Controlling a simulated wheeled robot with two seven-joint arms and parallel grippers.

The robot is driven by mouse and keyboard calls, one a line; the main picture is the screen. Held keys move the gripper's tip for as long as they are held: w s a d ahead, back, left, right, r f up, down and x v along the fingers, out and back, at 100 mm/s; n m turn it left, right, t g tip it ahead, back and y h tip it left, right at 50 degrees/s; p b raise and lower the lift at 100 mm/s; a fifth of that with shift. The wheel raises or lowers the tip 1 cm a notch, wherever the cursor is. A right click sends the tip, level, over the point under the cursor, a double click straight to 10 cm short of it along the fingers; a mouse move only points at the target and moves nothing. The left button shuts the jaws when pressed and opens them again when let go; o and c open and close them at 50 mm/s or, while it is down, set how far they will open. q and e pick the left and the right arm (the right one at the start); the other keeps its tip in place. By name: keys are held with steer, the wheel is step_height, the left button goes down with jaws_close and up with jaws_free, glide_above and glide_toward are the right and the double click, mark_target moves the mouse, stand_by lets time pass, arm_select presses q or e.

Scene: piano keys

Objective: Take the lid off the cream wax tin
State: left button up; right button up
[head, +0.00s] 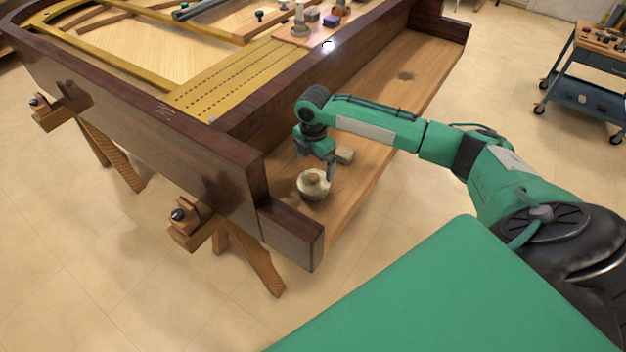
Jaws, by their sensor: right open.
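The cream wax tin (312,190) is a small round, squat tin on the wooden key bed, near its front end. Its lid (313,177) appears to be on top, with a small brownish knob in the middle. My right gripper (316,167) is open and points down just above and behind the tin. One dark finger hangs close to the right side of the lid; I cannot tell whether it touches. My left gripper is not in view.
The dark piano case wall (258,112) rises on the left. Several small items stand on a board (300,32) at the back. A tool cart (590,75) stands far right.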

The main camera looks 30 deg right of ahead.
mark_target(314, 175)
steer(key=shift+s+f+p, duration=0.2)
steer(key=shift+f+p, duration=0.1)
steer(key=shift+f, duration=2.45)
steer(key=c, duration=0.7)
